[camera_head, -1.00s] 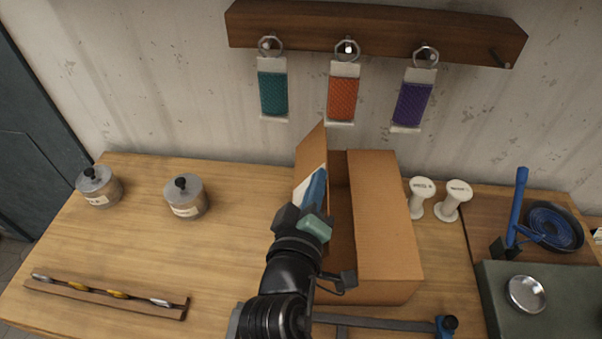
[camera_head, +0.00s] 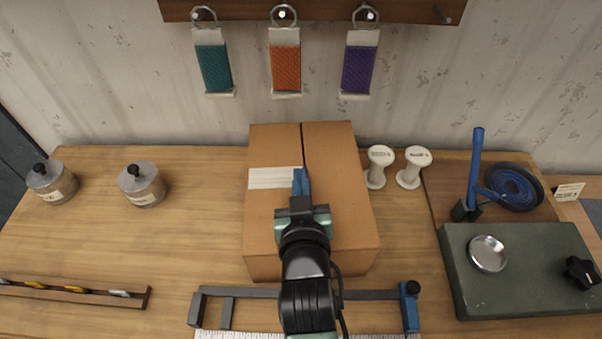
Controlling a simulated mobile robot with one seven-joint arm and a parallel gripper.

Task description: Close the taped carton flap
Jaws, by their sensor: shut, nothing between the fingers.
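The cardboard carton (camera_head: 344,190) stands on the bench in the middle of the view. Its taped left flap (camera_head: 265,217) lies flat across the top, level with the right flap, with a thin dark seam between them. A white tape strip (camera_head: 272,178) lies across the left flap and ends near the seam. My gripper (camera_head: 301,178) is shut and empty, with its blue fingertips over the seam at the tape's right end. I cannot tell whether the fingertips touch the carton. My arm hides the front part of the seam.
Two white spools (camera_head: 379,167) stand close to the carton's right side. Two lidded metal pots (camera_head: 142,185) stand to the left. A metal bar frame (camera_head: 240,294) lies in front of the carton, and a green box (camera_head: 520,285) is at right.

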